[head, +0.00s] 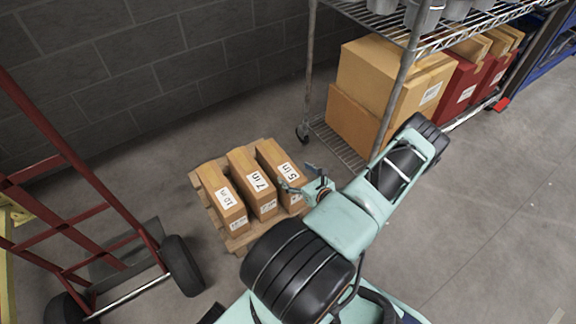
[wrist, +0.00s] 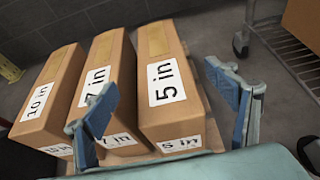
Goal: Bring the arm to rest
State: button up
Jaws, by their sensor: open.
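My gripper (wrist: 160,115) is open and empty in the wrist view, its two blue-padded fingers spread apart. In the head view my gripper (head: 300,178) is over the right side of a small wooden pallet (head: 240,243). The 5 in box (wrist: 167,85) shows between the fingers; whether they touch it I cannot tell. My arm is bent, reaching from the bottom of the head view, and covers part of the pallet.
The 7 in box (head: 250,182) and the 10 in box (head: 221,197) stand beside the 5 in box. A red hand truck (head: 120,215) stands at left. A wire shelf (head: 350,150) with cartons (head: 385,75) is at right. Floor is clear at far right.

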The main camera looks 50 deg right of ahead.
jog(key=shift+v, duration=1.15)
